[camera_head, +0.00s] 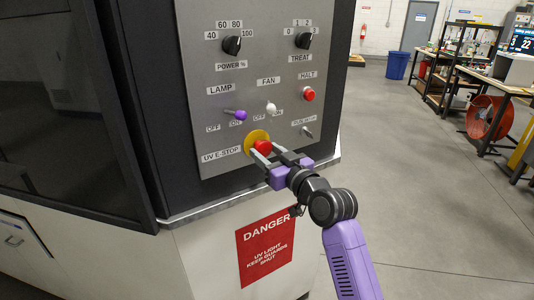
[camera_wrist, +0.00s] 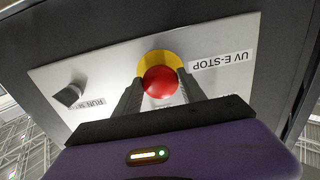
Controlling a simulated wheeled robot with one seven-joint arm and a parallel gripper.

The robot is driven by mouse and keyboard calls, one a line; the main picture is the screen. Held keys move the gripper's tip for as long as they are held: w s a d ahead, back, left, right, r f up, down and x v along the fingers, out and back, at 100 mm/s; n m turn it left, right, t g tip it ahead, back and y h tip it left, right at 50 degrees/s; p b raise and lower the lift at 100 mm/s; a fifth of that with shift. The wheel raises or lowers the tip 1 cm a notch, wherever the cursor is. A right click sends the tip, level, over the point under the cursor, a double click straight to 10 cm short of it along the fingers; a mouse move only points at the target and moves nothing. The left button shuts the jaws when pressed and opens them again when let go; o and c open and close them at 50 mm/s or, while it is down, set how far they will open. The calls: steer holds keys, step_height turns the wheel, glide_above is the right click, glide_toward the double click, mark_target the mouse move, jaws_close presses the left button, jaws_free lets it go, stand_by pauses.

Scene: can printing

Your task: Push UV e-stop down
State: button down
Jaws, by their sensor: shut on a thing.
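The UV e-stop is a red mushroom button (camera_head: 263,147) on a yellow round plate (camera_head: 252,138), low on the grey control panel. The label "UV E-STOP" is to its left in the head view. My gripper (camera_head: 266,152) reaches it from the lower right, with its fingers on either side of the red button. In the wrist view, the red button (camera_wrist: 160,82) sits between the two dark fingers, which are shut on it. The yellow plate (camera_wrist: 160,60) shows behind the button. How far the button is pressed in cannot be told.
The panel (camera_head: 265,75) also has a purple-tipped lamp switch (camera_head: 240,115), a white fan switch (camera_head: 270,107), a red halt button (camera_head: 309,94), a small run switch (camera_head: 307,131) and two black knobs. A metal ledge (camera_head: 225,201) runs below. Open floor lies to the right.

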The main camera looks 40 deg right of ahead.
steer(key=shift+w+f+b, duration=0.1)
steer(key=shift+w+b, duration=0.5)
steer(key=shift+w, duration=0.3)
steer(key=c, duration=0.7)
jaws_free()
steer(key=s+b, duration=0.1)
steer(key=s, duration=0.6)
steer(key=shift+s+a+b, duration=0.15)
steer(key=shift+s+b, duration=0.25)
